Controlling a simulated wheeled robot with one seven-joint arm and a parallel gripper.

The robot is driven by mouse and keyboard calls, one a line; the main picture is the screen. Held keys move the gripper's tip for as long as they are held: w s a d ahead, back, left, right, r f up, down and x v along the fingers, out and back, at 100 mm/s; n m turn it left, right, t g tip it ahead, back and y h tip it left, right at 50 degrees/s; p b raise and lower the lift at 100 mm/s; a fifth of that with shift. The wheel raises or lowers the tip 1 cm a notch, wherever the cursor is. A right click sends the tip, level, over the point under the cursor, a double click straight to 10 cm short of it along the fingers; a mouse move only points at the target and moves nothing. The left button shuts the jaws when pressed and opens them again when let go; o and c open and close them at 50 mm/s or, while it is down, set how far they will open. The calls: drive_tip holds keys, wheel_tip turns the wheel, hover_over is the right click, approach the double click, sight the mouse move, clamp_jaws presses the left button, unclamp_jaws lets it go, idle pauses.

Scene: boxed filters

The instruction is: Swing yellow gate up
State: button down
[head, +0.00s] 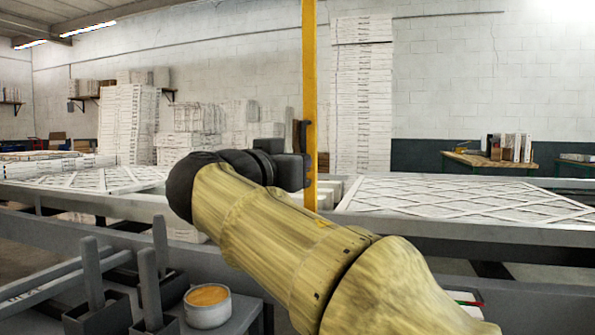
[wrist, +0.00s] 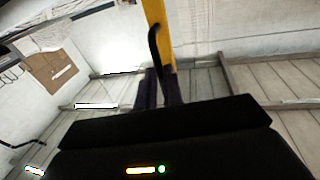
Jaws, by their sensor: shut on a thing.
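The yellow gate (head: 310,75) shows in the head view as a tall, narrow bar standing upright, its top running out of the picture. In the wrist view the yellow gate (wrist: 156,14) rises from behind my fingers, with a dark curved handle (wrist: 153,42) on it. My gripper (head: 306,168) is beside the bar in the head view, partly hidden by its own wrist. In the wrist view my gripper (wrist: 158,88) has its two fingers close together around the lower end of the handle. The exact contact is dark and hard to see.
A conveyor with a white lattice-faced filter (head: 460,199) lies to the right, and another filter (head: 100,180) lies to the left. Stacked white boxes (head: 362,100) stand behind. A round tin (head: 207,306) and grey upright posts (head: 92,272) are near the front left.

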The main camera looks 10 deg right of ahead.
drive_tip(key=shift+f, duration=0.25)
drive_tip(key=c, duration=1.6)
unclamp_jaws()
drive_tip(key=shift+s+a, duration=0.1)
drive_tip(key=shift+o, duration=0.4)
drive_tip(key=shift+r, duration=0.1)
drive_tip(key=p+v, duration=0.2)
drive_tip(key=v, duration=1.5)
drive_tip(key=shift+a, duration=0.1)
